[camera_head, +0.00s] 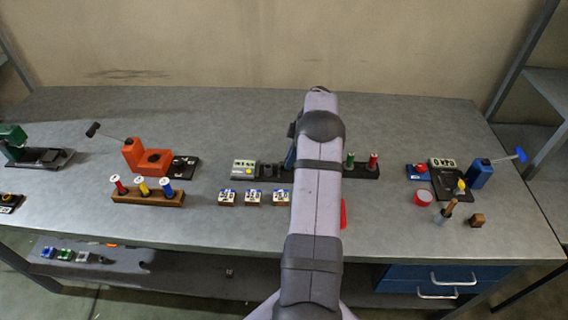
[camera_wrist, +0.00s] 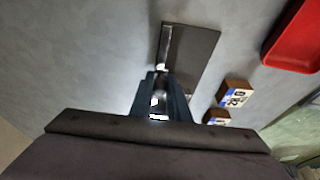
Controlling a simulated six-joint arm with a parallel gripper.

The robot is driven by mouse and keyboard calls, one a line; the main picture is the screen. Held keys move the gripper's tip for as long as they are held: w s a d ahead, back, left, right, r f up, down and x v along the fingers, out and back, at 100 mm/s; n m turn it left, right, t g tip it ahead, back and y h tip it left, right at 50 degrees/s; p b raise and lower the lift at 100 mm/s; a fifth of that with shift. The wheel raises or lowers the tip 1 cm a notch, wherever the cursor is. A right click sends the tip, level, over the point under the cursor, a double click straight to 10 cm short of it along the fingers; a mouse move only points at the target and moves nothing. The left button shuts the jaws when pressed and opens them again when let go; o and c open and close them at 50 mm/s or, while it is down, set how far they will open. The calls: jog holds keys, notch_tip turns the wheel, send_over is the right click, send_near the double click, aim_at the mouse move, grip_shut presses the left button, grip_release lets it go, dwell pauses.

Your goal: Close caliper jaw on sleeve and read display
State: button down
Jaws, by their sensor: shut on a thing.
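My gripper (camera_wrist: 159,98) points down in the wrist view, its two dark fingers shut on a small pale, shiny piece (camera_wrist: 158,103). I cannot tell whether this piece is the sleeve or part of the caliper jaw. A dark plate (camera_wrist: 200,55) lies just beyond the fingertips, with a thin bright metal bar (camera_wrist: 165,45) along its left edge. In the head view my arm covers the gripper and much of this spot. A grey-green unit with a small display and yellow button (camera_head: 243,169) stands left of the arm. Its reading is too small to make out.
Labelled wooden blocks (camera_head: 254,197) stand in front of the unit. A red tray (camera_wrist: 298,38) is at the wrist view's upper right. Green and red spools (camera_head: 373,162) stand right of my arm. An orange device (camera_head: 150,158) and spool rack (camera_head: 147,197) are at left.

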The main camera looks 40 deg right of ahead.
aim_at(276, 164)
jog(key=shift+w+a+b, duration=0.3)
jog(key=shift+w+a, duration=1.05)
dwell(2.1)
jog(key=c, duration=1.7)
grip_release()
jog(key=shift+d, duration=0.1)
jog(key=shift+r, duration=0.15)
jog(key=shift+r+p, duration=1.9)
jog(key=shift+r, duration=1.5)
